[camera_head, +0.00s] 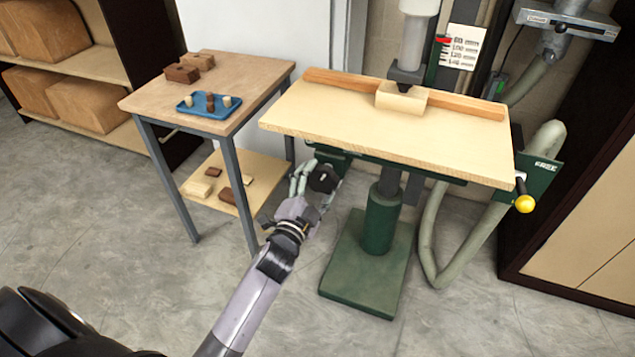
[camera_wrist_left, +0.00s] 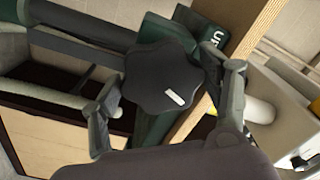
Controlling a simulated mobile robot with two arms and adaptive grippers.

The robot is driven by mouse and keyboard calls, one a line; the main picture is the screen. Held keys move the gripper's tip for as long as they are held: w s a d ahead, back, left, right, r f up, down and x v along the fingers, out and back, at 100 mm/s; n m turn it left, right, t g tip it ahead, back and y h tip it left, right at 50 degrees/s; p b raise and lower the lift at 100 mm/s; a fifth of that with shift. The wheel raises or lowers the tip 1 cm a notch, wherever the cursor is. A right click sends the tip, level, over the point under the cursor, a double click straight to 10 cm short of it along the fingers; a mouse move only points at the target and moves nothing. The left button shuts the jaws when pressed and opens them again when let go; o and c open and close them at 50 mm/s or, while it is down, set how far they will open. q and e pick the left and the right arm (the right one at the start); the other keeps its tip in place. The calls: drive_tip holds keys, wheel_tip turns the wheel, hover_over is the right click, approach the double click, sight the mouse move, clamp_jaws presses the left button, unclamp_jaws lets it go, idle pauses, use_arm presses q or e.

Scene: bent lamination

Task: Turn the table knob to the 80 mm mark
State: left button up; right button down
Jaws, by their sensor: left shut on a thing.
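The table knob (camera_head: 323,179) is a dark, lobed knob under the left front of the drill's wooden table (camera_head: 350,115). In the left wrist view the knob (camera_wrist_left: 155,72) faces me, with a short white mark low on its face. My left gripper (camera_head: 312,180) is shut on the knob, one finger on each side of it. A paper scale (camera_head: 465,46) hangs on the wall behind the table. A red pointer (camera_head: 443,39) stands by its upper lines; the figures are too small to read surely. My right gripper is not in view.
A wood block (camera_head: 415,97) sits on the table under the spindle, against a fence (camera_head: 330,78). A yellow-ended handle (camera_head: 524,203) sticks out at the right. A side table (camera_head: 150,100) with a blue tray (camera_head: 226,107) stands at the left. The floor in front is clear.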

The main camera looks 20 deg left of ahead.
use_arm(q)
drive_tip(key=shift+s+f+g, duration=0.2)
drive_tip(key=shift+f+g, duration=0.1)
drive_tip(key=shift+f, duration=0.7)
drive_tip(key=o, duration=1.1)
drive_tip(key=shift+w+a+f, duration=0.1)
drive_tip(key=shift+o, duration=0.2)
drive_tip(key=s, duration=1.2)
drive_tip(key=shift+d+r, duration=0.2)
drive_tip(key=shift+r, duration=0.15)
